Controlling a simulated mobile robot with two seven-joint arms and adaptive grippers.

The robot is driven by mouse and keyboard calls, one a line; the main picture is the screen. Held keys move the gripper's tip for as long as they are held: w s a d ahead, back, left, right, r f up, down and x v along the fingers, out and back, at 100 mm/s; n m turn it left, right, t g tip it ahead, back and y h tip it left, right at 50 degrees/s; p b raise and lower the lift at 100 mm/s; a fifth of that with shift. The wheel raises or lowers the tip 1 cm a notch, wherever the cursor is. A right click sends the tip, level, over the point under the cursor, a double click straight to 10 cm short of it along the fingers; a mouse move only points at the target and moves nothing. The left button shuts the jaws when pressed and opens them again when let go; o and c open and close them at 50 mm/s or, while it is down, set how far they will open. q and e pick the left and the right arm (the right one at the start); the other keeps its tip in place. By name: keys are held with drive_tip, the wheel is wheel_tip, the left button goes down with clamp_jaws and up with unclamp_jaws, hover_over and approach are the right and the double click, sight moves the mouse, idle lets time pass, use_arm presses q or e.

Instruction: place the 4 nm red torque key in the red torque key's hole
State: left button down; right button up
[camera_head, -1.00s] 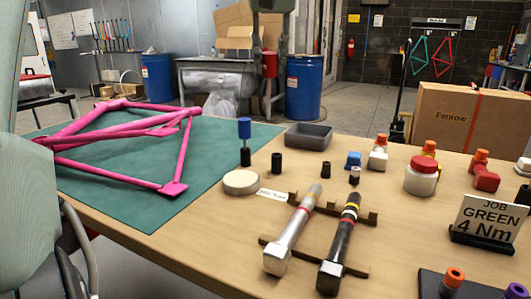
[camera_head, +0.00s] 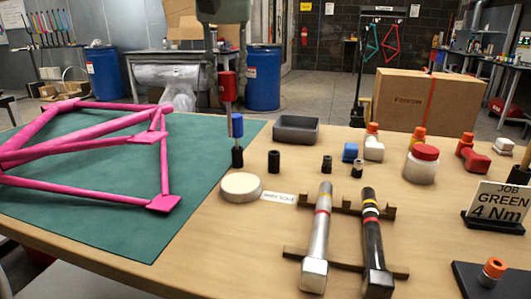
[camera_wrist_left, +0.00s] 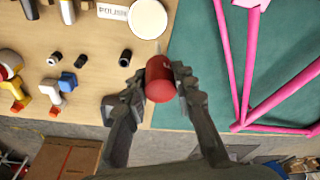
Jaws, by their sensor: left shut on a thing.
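The red torque key (camera_head: 227,86) hangs upright, its red handle up and its thin shaft down, in the upper middle of the head view. My left gripper (camera_head: 226,62) is shut on its handle. In the left wrist view the red handle (camera_wrist_left: 160,80) sits between both fingers. The key is in the air, and in the head view it appears just above and left of a blue-handled key (camera_head: 237,126) standing in a black cylinder (camera_head: 237,157). An empty-looking black cylinder (camera_head: 274,162) stands to its right. I cannot tell which hole is the red key's. My right gripper is out of view.
A pink bike frame (camera_head: 100,140) lies on a green mat (camera_head: 110,230) at left. A white disc (camera_head: 240,187), a grey tray (camera_head: 297,130) and two torque wrenches (camera_head: 318,235) on a rack are nearby. Bottles and a "JOB GREEN 4 Nm" sign (camera_head: 500,203) stand at right.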

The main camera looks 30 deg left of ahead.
use_arm(q)
drive_tip(key=w+d+f+p, duration=0.1)
drive_tip(key=w+d+f, duration=0.3)
drive_tip(key=w+f, duration=0.6)
drive_tip(key=shift+f, duration=0.3)
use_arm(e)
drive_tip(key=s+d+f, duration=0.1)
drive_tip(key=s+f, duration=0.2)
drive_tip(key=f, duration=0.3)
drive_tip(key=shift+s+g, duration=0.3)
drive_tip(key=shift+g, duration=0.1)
use_arm(q)
drive_tip(key=shift+w+d+f, duration=0.1)
drive_tip(key=c, duration=1.7)
unclamp_jaws()
drive_tip(key=shift+f, duration=0.1)
drive_tip(key=o, duration=0.5)
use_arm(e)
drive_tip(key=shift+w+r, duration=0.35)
